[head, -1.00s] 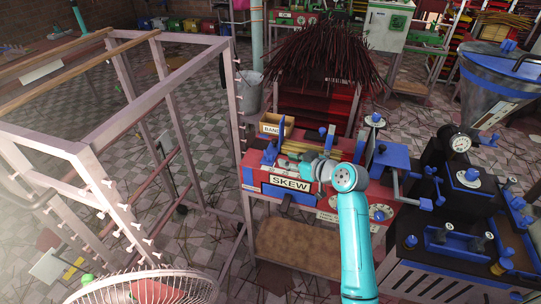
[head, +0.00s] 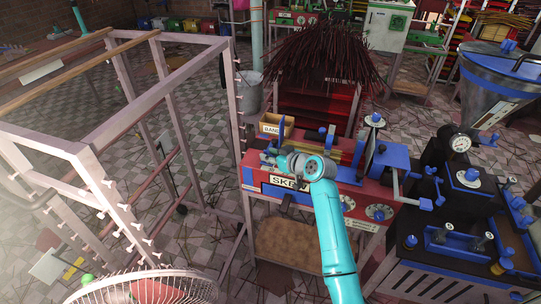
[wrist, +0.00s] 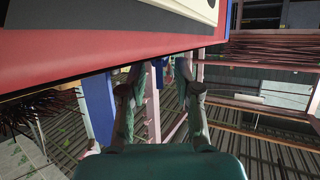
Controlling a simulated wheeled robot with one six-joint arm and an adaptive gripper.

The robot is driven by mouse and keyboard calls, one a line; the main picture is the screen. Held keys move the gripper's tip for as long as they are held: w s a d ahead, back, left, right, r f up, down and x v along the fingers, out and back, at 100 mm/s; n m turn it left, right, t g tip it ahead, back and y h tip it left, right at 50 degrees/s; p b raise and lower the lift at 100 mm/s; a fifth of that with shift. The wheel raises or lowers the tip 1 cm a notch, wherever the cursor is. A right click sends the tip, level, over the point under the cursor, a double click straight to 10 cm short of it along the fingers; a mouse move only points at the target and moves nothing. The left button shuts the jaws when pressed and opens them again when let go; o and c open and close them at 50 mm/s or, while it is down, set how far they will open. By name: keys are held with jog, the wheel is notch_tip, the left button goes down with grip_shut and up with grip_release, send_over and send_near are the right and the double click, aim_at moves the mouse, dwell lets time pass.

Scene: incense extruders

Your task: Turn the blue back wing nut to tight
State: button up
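My gripper (head: 267,156) is over the left end of the red extruder bench (head: 249,178), by the SKEW label (head: 281,181). In the wrist view my gripper (wrist: 161,92) has its two fingers apart, with no object clearly held between them. A small blue part (wrist: 182,69) shows between the fingers, close to the right one; I cannot tell if it is the back wing nut or whether it is touched. A blue upright plate (head: 281,129) stands behind my gripper, and small blue knobs (head: 331,131) stand farther right. The back wing nut cannot be picked out for certain.
A pale metal rack (head: 86,158) with several white wing nuts stands left of the bench. A blue lever assembly (head: 391,156) and a black machine (head: 459,205) are at right. In the wrist view a red panel (wrist: 120,55) hangs close above the fingers.

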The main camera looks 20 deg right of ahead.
grip_shut()
jog(key=shift+a+m+t+h, duration=0.1)
jog(key=shift+m+t+h, duration=0.2)
jog(key=shift+m+h, duration=0.1)
jog(key=m+h, duration=0.3)
jog(key=shift+a+t+h, duration=0.25)
jog(key=shift+t+h, duration=0.05)
jog(key=shift+t, duration=0.1)
jog(key=m+h, duration=0.2)
jog(key=m+g+h, duration=0.1)
jog(key=m+h, duration=0.1)
jog(key=h, duration=0.1)
jog(key=m+h, duration=0.2)
jog(key=shift+w+a+g, duration=0.1)
jog(key=shift+a+g, duration=0.2)
jog(key=m+g+h, duration=0.2)
jog(key=m, duration=0.1)
jog(key=m+g+h, duration=0.3)
jog(key=shift+w+a+m+h, duration=0.2)
jog(key=shift+m+h, duration=0.1)
jog(key=shift+m, duration=0.1)
jog(key=shift+w+m+g+h, duration=0.1)
jog(key=shift+m+g+h, duration=0.7)
jog(key=shift+m+g, duration=1.55)
jog(key=shift+f+m+g, duration=0.15)
jog(key=shift+m+g, duration=0.2)
jog(key=shift+g, duration=0.3)
grip_release()
